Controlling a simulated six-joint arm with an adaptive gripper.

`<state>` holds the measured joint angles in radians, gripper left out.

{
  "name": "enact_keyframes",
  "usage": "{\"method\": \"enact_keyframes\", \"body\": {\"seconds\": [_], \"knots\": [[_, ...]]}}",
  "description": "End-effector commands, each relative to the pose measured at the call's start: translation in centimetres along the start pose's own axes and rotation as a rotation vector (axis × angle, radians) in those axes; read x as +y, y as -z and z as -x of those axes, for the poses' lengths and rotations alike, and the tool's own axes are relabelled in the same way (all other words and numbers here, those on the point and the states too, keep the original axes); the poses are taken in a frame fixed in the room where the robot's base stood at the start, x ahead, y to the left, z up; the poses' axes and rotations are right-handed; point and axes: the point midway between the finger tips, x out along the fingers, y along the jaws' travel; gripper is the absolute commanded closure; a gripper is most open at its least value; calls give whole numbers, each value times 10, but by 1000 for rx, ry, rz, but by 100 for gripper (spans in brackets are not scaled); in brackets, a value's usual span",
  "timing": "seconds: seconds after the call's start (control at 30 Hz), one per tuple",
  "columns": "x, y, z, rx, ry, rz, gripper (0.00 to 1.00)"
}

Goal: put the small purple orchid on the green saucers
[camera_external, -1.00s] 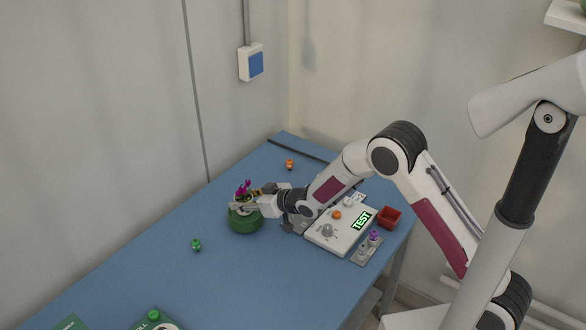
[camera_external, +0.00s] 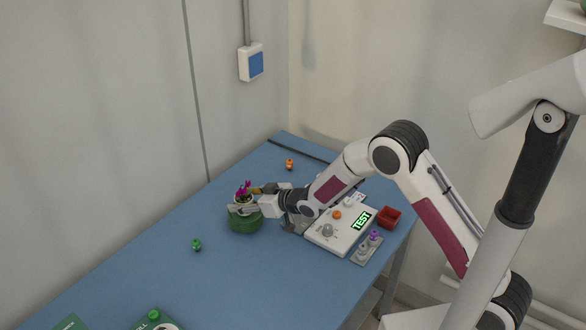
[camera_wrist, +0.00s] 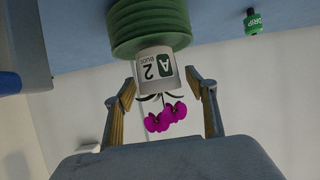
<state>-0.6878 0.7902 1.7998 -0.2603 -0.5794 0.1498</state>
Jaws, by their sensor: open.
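The small purple orchid (camera_external: 243,189) stands upright on the stack of green saucers (camera_external: 246,223) on the blue table. In the wrist view the picture is upside down: the orchid's white pot, labelled "A 2 BUDS" (camera_wrist: 155,68), rests with its base on the ribbed green saucers (camera_wrist: 150,28). Its magenta flowers (camera_wrist: 166,117) point toward my palm. My gripper (camera_wrist: 162,92) is open, with one finger on each side of the pot and flowers. Gaps show between the fingers and the pot. In the external view my gripper (camera_external: 247,205) reaches in from the right, partly hiding the pot.
A white device reading "TEST" (camera_external: 341,229) and a red box (camera_external: 389,217) lie to the right, under and beside my arm. A green bottle labelled "DRIP" (camera_wrist: 252,22) and an orange item (camera_external: 289,164) stand apart. The table's left front is mostly clear.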

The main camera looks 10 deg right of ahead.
Motion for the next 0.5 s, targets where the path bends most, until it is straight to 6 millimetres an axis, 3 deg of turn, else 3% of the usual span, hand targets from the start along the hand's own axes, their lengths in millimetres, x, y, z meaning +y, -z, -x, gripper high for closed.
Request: {"method": "enact_keyframes", "body": {"seconds": [0.5], "knots": [[0, 1, 51, 1, 0, 0, 44]]}}
